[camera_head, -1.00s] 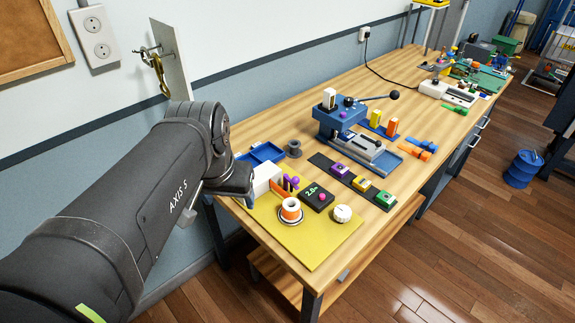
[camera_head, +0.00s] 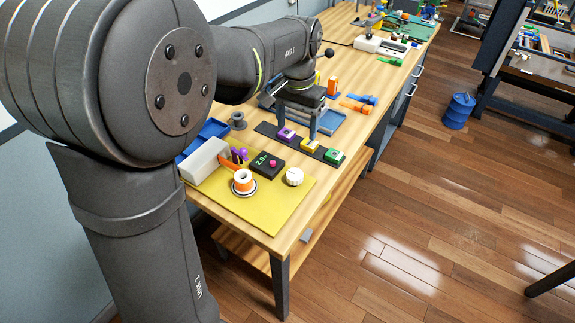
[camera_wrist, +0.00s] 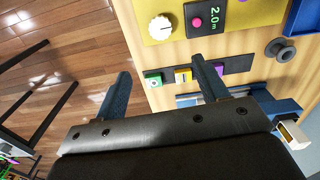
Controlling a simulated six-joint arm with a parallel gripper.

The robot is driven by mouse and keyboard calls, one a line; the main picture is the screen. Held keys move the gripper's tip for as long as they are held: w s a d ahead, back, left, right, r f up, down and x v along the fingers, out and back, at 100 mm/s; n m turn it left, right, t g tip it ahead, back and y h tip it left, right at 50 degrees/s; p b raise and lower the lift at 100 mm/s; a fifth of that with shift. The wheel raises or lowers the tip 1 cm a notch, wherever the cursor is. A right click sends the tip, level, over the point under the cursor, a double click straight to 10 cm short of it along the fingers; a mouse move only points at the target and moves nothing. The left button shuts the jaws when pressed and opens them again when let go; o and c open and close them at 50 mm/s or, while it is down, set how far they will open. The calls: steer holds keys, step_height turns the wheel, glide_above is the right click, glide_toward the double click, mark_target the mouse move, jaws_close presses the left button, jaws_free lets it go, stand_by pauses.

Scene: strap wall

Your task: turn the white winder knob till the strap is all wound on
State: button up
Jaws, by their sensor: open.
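The white winder knob (camera_head: 293,177) sits on the yellow board's right part; it shows top centre in the wrist view (camera_wrist: 160,28). Left of it is a spool wound with orange strap (camera_head: 243,182). A short orange strap run (camera_head: 228,166) joins it to a white box (camera_head: 205,160). A black counter (camera_head: 266,164) with a pink button reads 2.0 m (camera_wrist: 217,17). My gripper (camera_wrist: 162,76) is open and empty, fingers wide apart. It hangs over the bench behind the knob, near the button strip, apart from the knob.
A dark strip with purple (camera_head: 286,134), yellow (camera_head: 310,145) and green (camera_head: 333,156) buttons lies behind the knob. A blue press is partly hidden by my arm. A grey spool (camera_head: 238,120) and blue tray stand at the left. The board's front right is clear.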

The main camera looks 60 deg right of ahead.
mark_target(295, 174)
step_height(295, 174, down, 17)
steer(key=shift+r, duration=0.1)
stand_by(0.3)
steer(key=c, duration=1)
